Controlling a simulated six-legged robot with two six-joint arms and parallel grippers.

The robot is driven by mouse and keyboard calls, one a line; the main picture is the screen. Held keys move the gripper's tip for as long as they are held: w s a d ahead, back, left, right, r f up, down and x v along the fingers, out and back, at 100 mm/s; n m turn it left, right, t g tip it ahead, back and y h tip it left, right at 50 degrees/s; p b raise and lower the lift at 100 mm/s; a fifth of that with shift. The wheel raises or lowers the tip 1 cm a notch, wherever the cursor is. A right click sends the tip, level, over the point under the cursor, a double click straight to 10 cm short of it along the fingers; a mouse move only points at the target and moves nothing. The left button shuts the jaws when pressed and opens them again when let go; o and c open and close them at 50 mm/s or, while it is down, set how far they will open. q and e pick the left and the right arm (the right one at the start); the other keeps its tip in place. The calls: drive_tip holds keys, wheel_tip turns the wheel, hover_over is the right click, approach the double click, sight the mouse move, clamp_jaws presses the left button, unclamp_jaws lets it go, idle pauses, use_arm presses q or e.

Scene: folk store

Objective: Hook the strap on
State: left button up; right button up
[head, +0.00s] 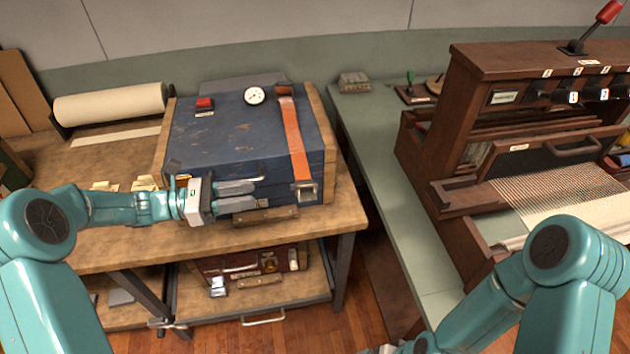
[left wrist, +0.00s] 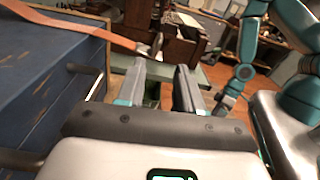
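An orange strap (head: 293,135) runs from a brown mount at the back of the blue chest (head: 225,145) across its lid to the front edge. Its metal buckle end (head: 306,190) hangs at the chest's front right; whether it is hooked on anything is unclear. The strap also shows in the left wrist view (left wrist: 75,25), extending past the chest's edge. My left gripper (head: 257,195) is in front of the chest, left of the buckle. Its fingers are apart and empty in the left wrist view (left wrist: 160,68). My right gripper is mostly cut off at the head view's bottom edge.
The chest has a front handle (head: 240,174), a gauge (head: 254,95) and a red button (head: 204,104). It stands on a wooden bench (head: 100,250); a drawer (head: 255,300) below holds parts. A paper roll (head: 110,104) lies left. A loom (head: 500,150) stands right on a green table (head: 375,150).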

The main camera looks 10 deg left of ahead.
sight(310, 185)
use_arm(q)
drive_tip(key=p+x, duration=0.4)
drive_tip(key=x, duration=1.1)
drive_tip(key=shift+r, duration=0.15)
drive_tip(key=shift+w+d, duration=0.25)
drive_tip(key=shift+d, duration=0.15)
clamp_jaws()
